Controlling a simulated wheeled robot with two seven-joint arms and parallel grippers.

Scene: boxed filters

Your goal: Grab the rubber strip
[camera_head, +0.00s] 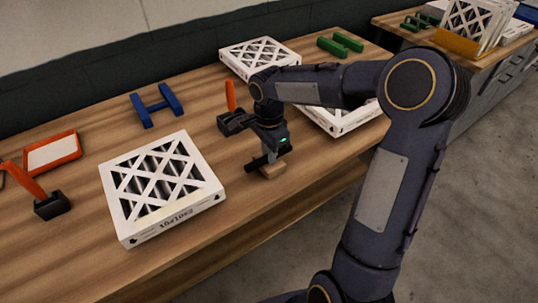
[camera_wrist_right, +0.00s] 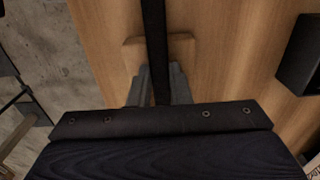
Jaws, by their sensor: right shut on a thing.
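The rubber strip (camera_head: 257,162) is a thin black bar at my right gripper, near the front edge of the wooden bench. In the right wrist view the strip (camera_wrist_right: 155,35) runs from the top edge down between the grey fingers. My right gripper (camera_wrist_right: 157,88) is shut on it. In the head view this gripper (camera_head: 270,158) points down, just above a small wooden block (camera_head: 273,172). The block (camera_wrist_right: 133,52) also shows beneath the strip in the wrist view. I cannot tell whether the strip touches the block. My left gripper is out of view.
A white-framed filter (camera_head: 206,173) lies left of my gripper. Others lie behind (camera_head: 232,62) and right (camera_head: 352,124). Black clamps with orange handles (camera_head: 231,97) stand nearby. A blue H-shaped piece (camera_head: 157,105), an orange-framed panel (camera_head: 50,153) and green bars (camera_head: 340,45) are on the bench.

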